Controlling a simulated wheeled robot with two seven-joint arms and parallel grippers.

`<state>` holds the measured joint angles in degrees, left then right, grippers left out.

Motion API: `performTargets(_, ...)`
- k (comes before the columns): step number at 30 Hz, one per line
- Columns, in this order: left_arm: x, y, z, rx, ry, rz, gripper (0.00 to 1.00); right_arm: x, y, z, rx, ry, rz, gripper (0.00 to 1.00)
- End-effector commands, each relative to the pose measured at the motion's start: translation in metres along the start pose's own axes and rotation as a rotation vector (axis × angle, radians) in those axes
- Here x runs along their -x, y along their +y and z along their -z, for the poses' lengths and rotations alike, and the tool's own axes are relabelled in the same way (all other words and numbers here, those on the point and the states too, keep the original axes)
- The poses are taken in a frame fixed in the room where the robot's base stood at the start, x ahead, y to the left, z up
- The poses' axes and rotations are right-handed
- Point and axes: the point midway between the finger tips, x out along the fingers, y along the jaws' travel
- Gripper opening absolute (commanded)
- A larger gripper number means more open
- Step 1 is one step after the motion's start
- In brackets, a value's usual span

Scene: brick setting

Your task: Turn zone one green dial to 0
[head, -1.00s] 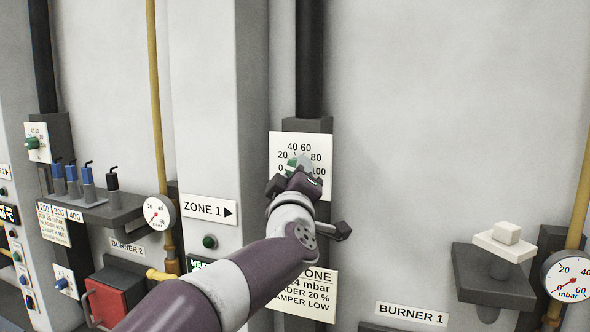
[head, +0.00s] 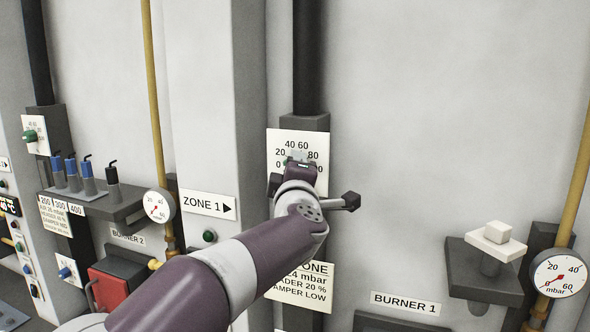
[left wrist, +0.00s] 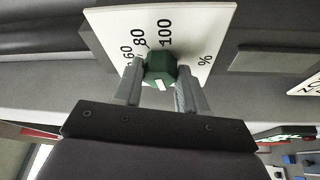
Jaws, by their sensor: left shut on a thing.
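The green dial (left wrist: 160,66) sits on a white scale plate (left wrist: 205,50) in the left wrist view, close to the 80 and 100 marks. A white mark shows on its lower face there; I cannot tell which number it points to. My left gripper (left wrist: 158,84) has one finger on each side of the dial and is shut on it. In the head view the left gripper (head: 299,166) covers almost all of the dial. The scale plate (head: 281,140) shows 0, 20, 40, 60, 80 around the gripper. My right gripper is not in view.
A ZONE 1 sign (head: 209,207) and a small green button (head: 209,235) are left of my arm. A printed card (head: 315,290) hangs below the dial. A shelf with a pale knob (head: 493,236) and a gauge (head: 558,277) stand at right. The wall right of the dial is clear.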

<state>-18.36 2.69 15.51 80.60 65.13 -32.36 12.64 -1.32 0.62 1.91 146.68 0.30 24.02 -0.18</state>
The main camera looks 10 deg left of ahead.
Motion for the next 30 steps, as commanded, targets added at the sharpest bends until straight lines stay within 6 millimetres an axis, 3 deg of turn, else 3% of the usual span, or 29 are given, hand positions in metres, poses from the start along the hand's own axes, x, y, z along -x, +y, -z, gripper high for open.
performTargets(8, 0.000, 0.002, 0.002, 0.004, 0.003, -0.004, 0.11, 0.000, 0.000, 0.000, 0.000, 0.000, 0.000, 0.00)
performTargets(9, 0.000, 0.002, 0.002, 0.004, 0.003, -0.004, 0.54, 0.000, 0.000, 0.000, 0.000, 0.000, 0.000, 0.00)
performTargets(10, 0.000, 0.002, 0.001, 0.004, 0.003, -0.004, 0.64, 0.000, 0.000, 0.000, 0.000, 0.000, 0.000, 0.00)
performTargets(11, 0.000, 0.002, 0.001, 0.003, 0.003, -0.004, 0.67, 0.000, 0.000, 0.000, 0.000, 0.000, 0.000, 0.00)
performTargets(21, 0.007, -0.001, 0.000, 0.002, 0.000, -0.002, 0.67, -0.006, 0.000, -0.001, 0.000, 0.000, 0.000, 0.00)
performTargets(23, 0.018, -0.003, -0.001, 0.004, -0.001, -0.004, 0.67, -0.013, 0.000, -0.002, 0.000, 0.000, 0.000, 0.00)
performTargets(30, 0.084, -0.005, -0.001, 0.006, -0.002, -0.005, 0.67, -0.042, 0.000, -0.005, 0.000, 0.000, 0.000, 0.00)
